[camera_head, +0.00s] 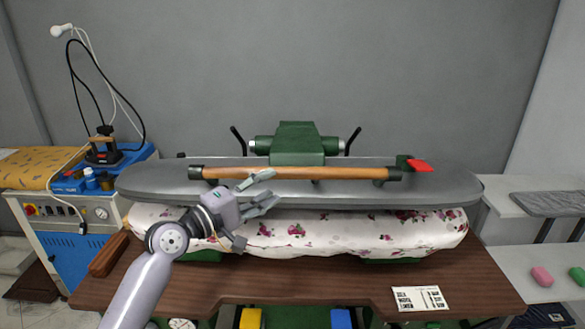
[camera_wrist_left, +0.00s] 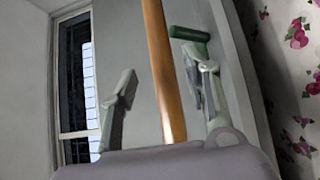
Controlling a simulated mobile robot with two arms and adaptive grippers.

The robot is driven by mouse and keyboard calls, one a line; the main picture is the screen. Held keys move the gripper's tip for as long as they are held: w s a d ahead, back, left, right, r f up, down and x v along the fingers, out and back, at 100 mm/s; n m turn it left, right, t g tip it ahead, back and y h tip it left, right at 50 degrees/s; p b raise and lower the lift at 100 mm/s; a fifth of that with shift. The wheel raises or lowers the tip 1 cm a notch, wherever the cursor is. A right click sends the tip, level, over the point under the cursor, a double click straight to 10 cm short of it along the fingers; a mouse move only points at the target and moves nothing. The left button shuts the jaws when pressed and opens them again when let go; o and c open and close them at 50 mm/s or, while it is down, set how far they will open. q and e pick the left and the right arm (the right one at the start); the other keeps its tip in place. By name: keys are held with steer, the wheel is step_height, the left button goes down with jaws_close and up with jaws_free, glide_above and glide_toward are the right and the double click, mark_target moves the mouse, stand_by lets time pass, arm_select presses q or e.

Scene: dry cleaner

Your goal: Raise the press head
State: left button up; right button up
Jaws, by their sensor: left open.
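The press head (camera_head: 440,183) is a long grey metal plate. It lies low over the floral padded board (camera_head: 330,235), close to it or touching it. A wooden bar handle (camera_head: 330,173) with black ends runs along its front; the bar also shows in the left wrist view (camera_wrist_left: 160,65). My left gripper (camera_head: 268,187) is open at the left half of the bar. In the left wrist view the bar runs between its two spread fingers, with gaps on both sides. Whether the bar is fully inside the grip, I cannot tell. My right gripper is not in view.
A green bracket (camera_head: 298,143) stands behind the press head. A red tab (camera_head: 420,166) sits near the bar's right end. The brown table (camera_head: 140,285) carries a printed card (camera_head: 420,299). A blue ironing unit (camera_head: 75,180) stands left; white shelves (camera_head: 510,203) stand right.

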mark_target(287, 176)
arm_select(q)
steer(key=p+x, duration=0.1)
steer(key=x, duration=0.7)
steer(key=shift+w+d, duration=0.1)
steer(key=shift+w, duration=0.05)
steer(key=shift+c, duration=0.4)
jaws_close()
